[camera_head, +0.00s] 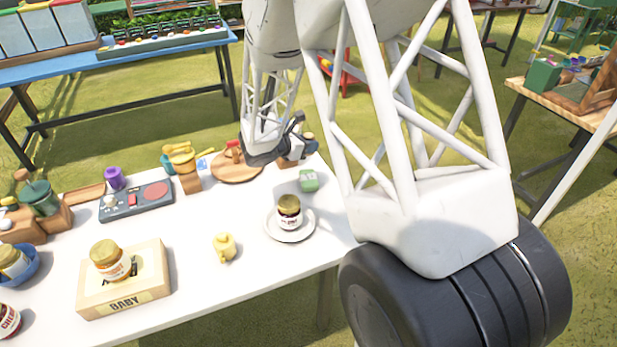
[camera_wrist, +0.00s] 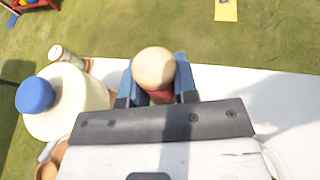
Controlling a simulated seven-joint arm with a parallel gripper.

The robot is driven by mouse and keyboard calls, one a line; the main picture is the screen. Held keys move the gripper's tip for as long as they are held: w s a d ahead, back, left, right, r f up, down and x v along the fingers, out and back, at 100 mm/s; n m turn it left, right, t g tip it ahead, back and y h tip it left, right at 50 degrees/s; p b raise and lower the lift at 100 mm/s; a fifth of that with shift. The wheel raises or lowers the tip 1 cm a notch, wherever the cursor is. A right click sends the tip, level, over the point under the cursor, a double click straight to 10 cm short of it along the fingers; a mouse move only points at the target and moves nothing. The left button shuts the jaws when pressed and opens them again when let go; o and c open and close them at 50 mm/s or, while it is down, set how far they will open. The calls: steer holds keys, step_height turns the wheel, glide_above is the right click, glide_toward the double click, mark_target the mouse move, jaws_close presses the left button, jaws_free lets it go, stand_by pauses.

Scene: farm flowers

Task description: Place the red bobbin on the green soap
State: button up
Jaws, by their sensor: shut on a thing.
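My gripper (camera_wrist: 155,88) is shut on the red bobbin (camera_wrist: 161,97), whose round cream end faces the wrist camera between the two blue fingers. In the head view my gripper (camera_head: 265,155) is near the round wooden board at the table's far side, and a red piece (camera_head: 233,148) shows at its left, probably the bobbin. I cannot tell whether it touches the board. The green soap (camera_head: 309,180) lies on the white table, to the right of and nearer than the board, with nothing on it. It is not in the wrist view.
The round wooden board (camera_head: 236,172) lies under the gripper area. A saucer (camera_head: 290,232) with a jar stands in front of the soap. Yellow items on a block (camera_head: 188,183) stand left of the board. A white bottle with a blue cap (camera_wrist: 35,95) is close beside my gripper.

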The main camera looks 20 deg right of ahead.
glide_above(308, 177)
steer(key=shift+d+f, duration=0.1)
steer(key=shift+f, duration=3)
steer(key=shift+f, duration=1.85)
steer(key=shift+f, duration=0.15)
steer(key=o, duration=0.9)
